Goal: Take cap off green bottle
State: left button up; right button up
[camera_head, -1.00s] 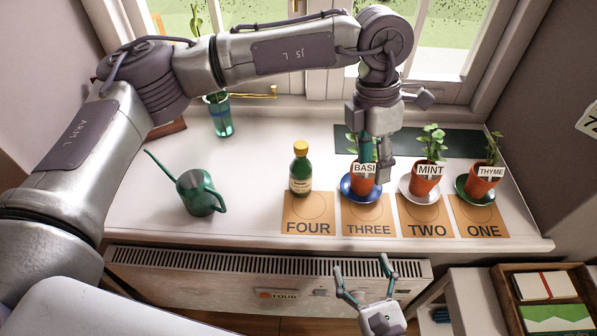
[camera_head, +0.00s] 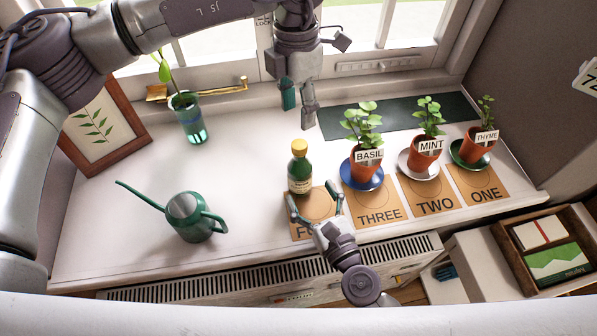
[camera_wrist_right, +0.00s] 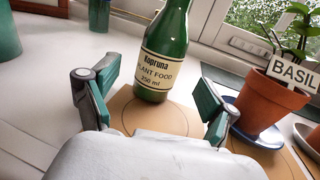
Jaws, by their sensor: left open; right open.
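The green bottle (camera_head: 300,172) stands upright on the sill at the back of the mat marked FOUR (camera_head: 328,212). Its yellow cap (camera_head: 299,147) is on top. The right wrist view shows the bottle (camera_wrist_right: 165,50) with its "Kopruna plant food" label; its top is cut off there. My right gripper (camera_head: 316,204) is open in front of the bottle, low over the mat. In the right wrist view its fingers (camera_wrist_right: 155,108) are spread with the bottle beyond and between them. My left gripper (camera_head: 298,105) is open and empty, above the sill behind the bottle.
Potted basil (camera_head: 367,163), mint (camera_head: 424,153) and thyme (camera_head: 475,147) stand in a row to the right. A green watering can (camera_head: 190,218) stands to the left. A glass vase (camera_head: 188,120) and picture frame (camera_head: 103,130) are further back. The sill between can and bottle is clear.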

aim_at(306, 185)
pick_arm(q)
jog(key=shift+d, duration=0.1)
pick_arm(e)
jog(key=x, duration=0.5)
jog(key=shift+w+a, duration=0.2)
jog(key=shift+w, duration=0.25)
